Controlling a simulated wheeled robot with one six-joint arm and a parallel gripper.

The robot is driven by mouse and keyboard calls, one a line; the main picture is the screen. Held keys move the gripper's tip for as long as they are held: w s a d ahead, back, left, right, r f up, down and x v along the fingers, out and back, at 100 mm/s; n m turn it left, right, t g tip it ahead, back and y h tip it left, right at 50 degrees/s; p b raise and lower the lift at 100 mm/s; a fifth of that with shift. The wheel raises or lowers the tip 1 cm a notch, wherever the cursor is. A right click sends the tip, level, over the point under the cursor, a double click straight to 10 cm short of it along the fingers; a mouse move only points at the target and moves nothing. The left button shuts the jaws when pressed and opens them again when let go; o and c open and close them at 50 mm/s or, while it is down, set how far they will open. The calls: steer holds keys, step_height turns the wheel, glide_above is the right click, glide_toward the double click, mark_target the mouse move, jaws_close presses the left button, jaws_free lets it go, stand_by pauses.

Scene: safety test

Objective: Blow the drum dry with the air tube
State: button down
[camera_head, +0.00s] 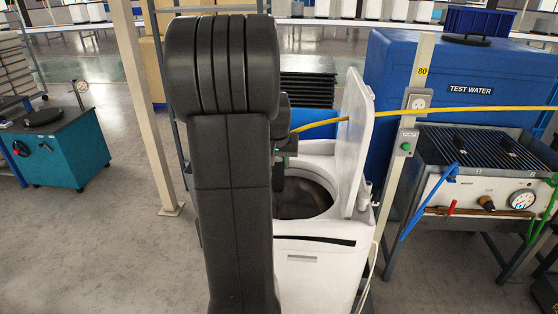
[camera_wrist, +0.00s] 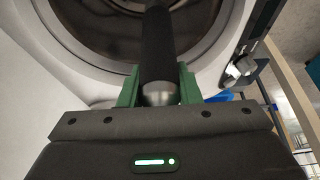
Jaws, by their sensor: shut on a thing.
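A white washing machine (camera_head: 315,258) stands with its lid (camera_head: 352,140) raised and its round drum (camera_head: 300,200) open at the top. My gripper (camera_wrist: 158,88) has green fingers shut on the black air tube (camera_wrist: 157,45), which has a silvery collar. In the wrist view the tube extends over the drum opening (camera_wrist: 95,30); I cannot tell how deep its tip is. In the head view a yellow hose (camera_head: 320,124) runs from the right, past the lid, to my gripper (camera_head: 282,150). My arm hides the left part of the machine.
A post (camera_head: 420,70) with a socket and a green button stands right of the machine. Beyond it are a blue test water tank (camera_head: 400,60) and a bench with a gauge (camera_head: 470,190). A teal cabinet (camera_head: 60,150) stands left. The floor between is clear.

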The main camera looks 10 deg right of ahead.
steer(key=shift+s, duration=0.15)
steer(key=shift+s+d, duration=1.35)
steer(key=shift+s, duration=0.05)
steer(key=shift+w, duration=0.1)
steer(key=w+r+p, duration=0.2)
steer(key=r+p, duration=0.6)
steer(key=r, duration=0.3)
steer(key=w+d+r+p, duration=0.1)
steer(key=r+p, duration=0.8)
steer(key=r, duration=0.2)
steer(key=shift+w, duration=0.35)
stand_by(0.9)
